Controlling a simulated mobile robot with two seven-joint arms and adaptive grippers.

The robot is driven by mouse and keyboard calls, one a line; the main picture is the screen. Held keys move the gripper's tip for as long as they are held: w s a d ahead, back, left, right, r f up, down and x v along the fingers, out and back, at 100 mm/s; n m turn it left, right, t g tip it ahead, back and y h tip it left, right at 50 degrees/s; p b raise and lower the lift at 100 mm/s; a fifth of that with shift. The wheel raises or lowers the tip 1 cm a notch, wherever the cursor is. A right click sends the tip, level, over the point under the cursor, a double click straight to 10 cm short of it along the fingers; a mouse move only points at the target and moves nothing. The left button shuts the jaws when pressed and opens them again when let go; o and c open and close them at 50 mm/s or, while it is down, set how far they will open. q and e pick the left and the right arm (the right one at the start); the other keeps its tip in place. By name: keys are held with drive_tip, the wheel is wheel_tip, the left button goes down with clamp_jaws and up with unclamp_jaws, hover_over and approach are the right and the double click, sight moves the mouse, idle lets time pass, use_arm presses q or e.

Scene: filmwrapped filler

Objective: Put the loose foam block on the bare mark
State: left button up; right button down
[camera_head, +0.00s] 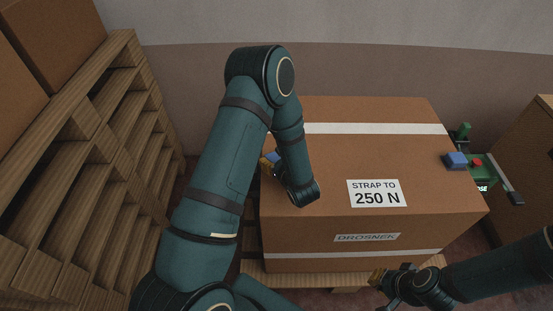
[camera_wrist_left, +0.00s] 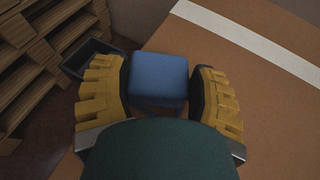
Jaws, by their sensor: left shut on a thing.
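A blue foam block (camera_wrist_left: 160,75) sits between the yellow fingers of my left gripper (camera_wrist_left: 160,95) in the left wrist view. The gripper is shut on it, at the left edge of the large brown carton (camera_head: 350,115). I cannot tell whether the block touches the carton. A second blue block (camera_head: 455,160) sits at the carton's right edge. My right gripper (camera_head: 378,277) is near the carton's front lower edge, its opening unclear. I cannot make out the bare mark.
A green tool with a red button (camera_head: 477,164) is at the carton's right side. Wooden pallets (camera_head: 95,150) stand stacked at the left. A dark open bin (camera_wrist_left: 90,55) lies left of the held block. The carton's top is mostly clear, with a white label (camera_head: 376,193).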

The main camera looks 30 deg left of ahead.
use_arm(q)
drive_tip(key=o, duration=1)
drive_tip(key=shift+f, duration=0.1)
drive_tip(key=shift+s+d+r, duration=0.1)
drive_tip(key=shift+d+r, duration=0.05)
drive_tip(key=shift+r, duration=0.05)
drive_tip(key=p+v, duration=0.1)
drive_tip(key=v, duration=1)
drive_tip(key=shift+s+d+r+p, duration=0.15)
drive_tip(key=shift+s+d+p, duration=0.1)
drive_tip(key=shift+p, duration=0.1)
